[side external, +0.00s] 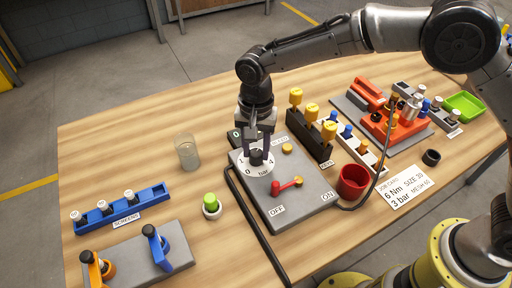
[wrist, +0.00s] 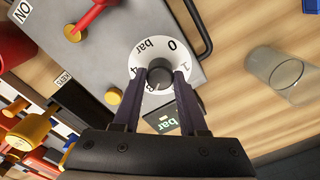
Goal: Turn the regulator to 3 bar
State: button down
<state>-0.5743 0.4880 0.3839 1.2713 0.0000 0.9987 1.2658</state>
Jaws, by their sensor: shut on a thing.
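The regulator is a round black knob (side external: 257,157) on a white dial (side external: 244,168) marked 0, 1, 4 and bar, set on a grey panel (side external: 310,203). My gripper (side external: 257,147) points down over it, its two dark fingers on either side of the knob. In the wrist view the fingers of my gripper (wrist: 159,76) are shut on the knob (wrist: 159,73). The dial (wrist: 150,47) shows around it; the fingers hide part of its lower scale.
A red lever (side external: 287,186) sits on the panel between OFF and ON. A glass (side external: 187,152) stands to the left, a red cup (side external: 353,181) to the right. A card (side external: 408,190) reads 3 bar. Yellow-topped keys (side external: 311,113) stand behind.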

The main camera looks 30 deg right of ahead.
aim_at(256, 152)
jog(key=shift+r+m, duration=0.1)
jog(key=shift+m, duration=0.4)
jog(key=shift+c, duration=2.2)
grip_release()
notch_tip(256, 152, up, 14)
